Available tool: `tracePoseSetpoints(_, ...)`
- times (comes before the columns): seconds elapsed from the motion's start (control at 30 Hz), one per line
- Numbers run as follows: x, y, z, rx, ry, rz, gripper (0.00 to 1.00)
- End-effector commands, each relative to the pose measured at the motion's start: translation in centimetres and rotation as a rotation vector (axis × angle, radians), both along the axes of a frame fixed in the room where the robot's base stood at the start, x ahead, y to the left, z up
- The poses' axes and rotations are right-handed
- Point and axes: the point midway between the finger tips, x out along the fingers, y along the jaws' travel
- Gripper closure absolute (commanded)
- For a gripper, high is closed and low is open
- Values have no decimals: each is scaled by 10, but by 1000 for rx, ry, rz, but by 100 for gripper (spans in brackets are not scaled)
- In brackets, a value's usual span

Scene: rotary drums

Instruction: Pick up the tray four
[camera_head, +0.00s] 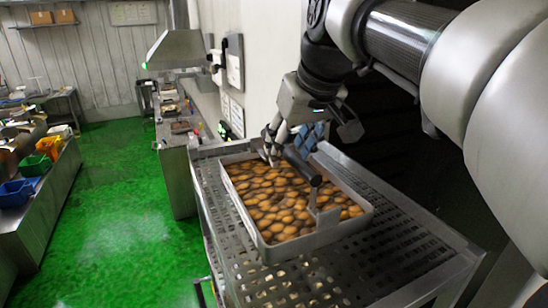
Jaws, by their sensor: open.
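A grey rectangular tray (266,251) full of round brown items (275,198) sits on a perforated metal table. My gripper (272,158) is open and points down at the tray's far end, close above the far rim. I cannot tell whether its fingers touch the rim or the items. No number shows on the tray. My gripper hides part of the tray's far edge.
The perforated table (375,262) has bare room right of and in front of the tray. A blue object (308,138) is behind the tray. A metal counter with a hood (176,50) stands beyond. Benches with bins (16,192) are at left; green floor (115,210) lies between.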

Motion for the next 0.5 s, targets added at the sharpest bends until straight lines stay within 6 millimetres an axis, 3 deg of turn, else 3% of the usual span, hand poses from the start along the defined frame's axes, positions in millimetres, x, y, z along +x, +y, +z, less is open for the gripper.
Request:
tracePoseSetpoints(0.2,12,5,-22,0,0,0,57)
tracePoseSetpoints(0.5,13,5,-24,0,0,0,60)
